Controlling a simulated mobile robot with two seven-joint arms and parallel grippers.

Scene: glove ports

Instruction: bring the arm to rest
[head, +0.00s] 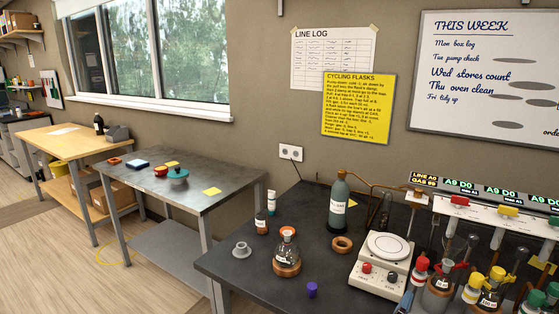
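Neither of my grippers shows in the head view, and no part of my arms can be made out for certain. The dark bench (235,262) stands in front, from the middle to the right. On it a round flask (288,250) sits in a brown cork ring. A green bottle (338,205) stands upright at the back. A white hotplate (382,262) with a round top plate stands to the right of an empty cork ring (342,244).
A rack (485,212) with lit displays and several capped flasks crowds the right side. A purple cap (312,290), grey stand (241,249) and small brown bottle (262,224) are near the left. A grey table (205,193) stands farther left. Floor (60,255) is open at lower left.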

